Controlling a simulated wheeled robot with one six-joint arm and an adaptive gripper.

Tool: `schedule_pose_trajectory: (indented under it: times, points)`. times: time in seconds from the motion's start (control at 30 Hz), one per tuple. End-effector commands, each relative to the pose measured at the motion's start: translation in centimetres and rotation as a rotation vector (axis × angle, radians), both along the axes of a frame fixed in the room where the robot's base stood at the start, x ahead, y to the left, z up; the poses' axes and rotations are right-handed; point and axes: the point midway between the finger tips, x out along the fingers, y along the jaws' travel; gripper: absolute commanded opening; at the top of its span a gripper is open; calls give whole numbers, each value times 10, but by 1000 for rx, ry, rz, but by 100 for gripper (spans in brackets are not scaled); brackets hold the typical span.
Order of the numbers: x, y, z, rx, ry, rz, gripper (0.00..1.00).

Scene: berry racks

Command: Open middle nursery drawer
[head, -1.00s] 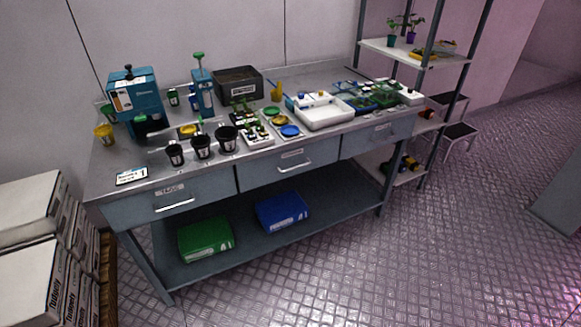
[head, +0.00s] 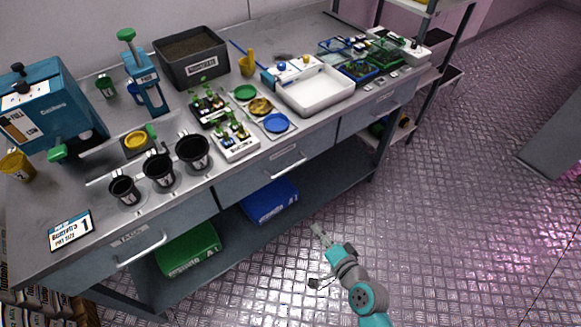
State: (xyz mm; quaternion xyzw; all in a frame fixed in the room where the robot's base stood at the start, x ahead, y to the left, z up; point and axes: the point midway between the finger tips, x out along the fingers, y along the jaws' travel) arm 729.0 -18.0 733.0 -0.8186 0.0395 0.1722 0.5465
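The middle drawer (head: 250,182) is a grey-blue front under the steel bench top, between the left drawer (head: 110,255) and the right drawer (head: 358,115). It looks closed, with a pale bar handle (head: 289,169) across its front. My gripper (head: 318,232) is at the end of my teal and grey arm, low in front of the bench. It is to the lower right of the middle handle and apart from it. Its fingers are too small to tell whether they are open.
Black pots (head: 160,170), seedling trays (head: 236,141) and a white basin (head: 315,92) stand on the bench top (head: 95,190). A green box (head: 188,250) and a blue box (head: 270,202) sit on the lower shelf. The patterned metal floor (head: 450,190) to the right is clear.

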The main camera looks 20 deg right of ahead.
Motion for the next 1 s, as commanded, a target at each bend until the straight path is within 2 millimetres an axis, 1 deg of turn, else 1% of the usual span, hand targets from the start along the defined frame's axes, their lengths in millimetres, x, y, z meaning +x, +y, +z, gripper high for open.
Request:
schedule_pose_trajectory:
  times: [0.03, 0.1, 0.2, 0.3, 0.4, 0.53, 0.67, 0.77, 1.0]
  points:
    - [25, -3, 6, 53, -12, 4, 37]
    - [51, -6, 14, 131, -19, 16, 37]
    - [84, -9, 26, 224, -28, 36, 37]
    - [109, -12, 38, 296, -34, 56, 37]
    - [125, -14, 48, 343, -39, 71, 37]
    - [135, -15, 54, 372, -43, 83, 37]
    - [145, -12, 53, 378, -42, 86, 37]
    - [157, -7, 50, 378, -41, 86, 37]
    - [197, 5, 41, 375, -42, 85, 37]
